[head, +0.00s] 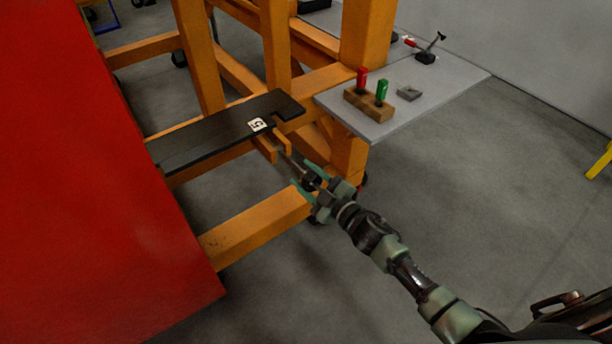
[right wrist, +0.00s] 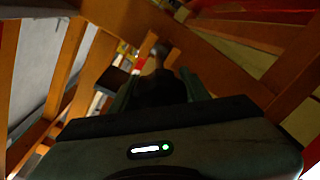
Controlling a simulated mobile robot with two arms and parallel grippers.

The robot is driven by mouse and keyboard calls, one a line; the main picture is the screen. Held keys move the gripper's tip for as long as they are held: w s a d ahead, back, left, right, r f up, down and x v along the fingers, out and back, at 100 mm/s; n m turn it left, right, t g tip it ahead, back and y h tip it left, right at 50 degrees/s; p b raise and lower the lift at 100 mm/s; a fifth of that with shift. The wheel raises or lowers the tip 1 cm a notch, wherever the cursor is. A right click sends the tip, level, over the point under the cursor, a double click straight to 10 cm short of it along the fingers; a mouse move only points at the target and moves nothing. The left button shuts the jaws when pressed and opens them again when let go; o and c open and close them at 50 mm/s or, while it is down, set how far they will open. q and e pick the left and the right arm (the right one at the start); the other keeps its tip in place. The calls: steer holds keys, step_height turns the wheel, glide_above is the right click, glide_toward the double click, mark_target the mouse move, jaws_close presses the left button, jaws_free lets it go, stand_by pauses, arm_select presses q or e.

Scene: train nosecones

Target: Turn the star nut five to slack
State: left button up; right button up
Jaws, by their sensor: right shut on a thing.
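My right gripper (head: 314,187) reaches in from the lower right of the head view. It is shut on the dark star nut (head: 310,180), which sits at the end of a thin rod below the black plate marked 5 (head: 257,124). The gripper largely covers the nut. In the right wrist view the gripper fingers (right wrist: 156,88) stand on both sides of a dark shape, with a grey rod end (right wrist: 160,50) beyond it. The picture there is dim, so the nut's points are hard to make out. My left gripper is in neither view.
An orange frame (head: 265,210) surrounds the plate and rod. A large red body (head: 90,190) fills the left. A grey shelf (head: 440,85) holds a wooden block (head: 369,104) with red and green pegs, and a small grey piece (head: 410,92). Open floor lies right.

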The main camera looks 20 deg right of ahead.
steer(key=n, duration=0.4)
steer(key=shift+n+g, duration=0.3)
steer(key=shift+n, duration=0.1)
steer(key=shift+f+n, duration=0.1)
steer(key=shift+n, duration=2.5)
steer(key=o, duration=1.4)
steer(key=shift+c, duration=0.2)
steer(key=b+v, duration=0.1)
steer(key=v, duration=0.6)
steer(key=shift+s+d, duration=0.25)
steer(key=shift+s, duration=0.1)
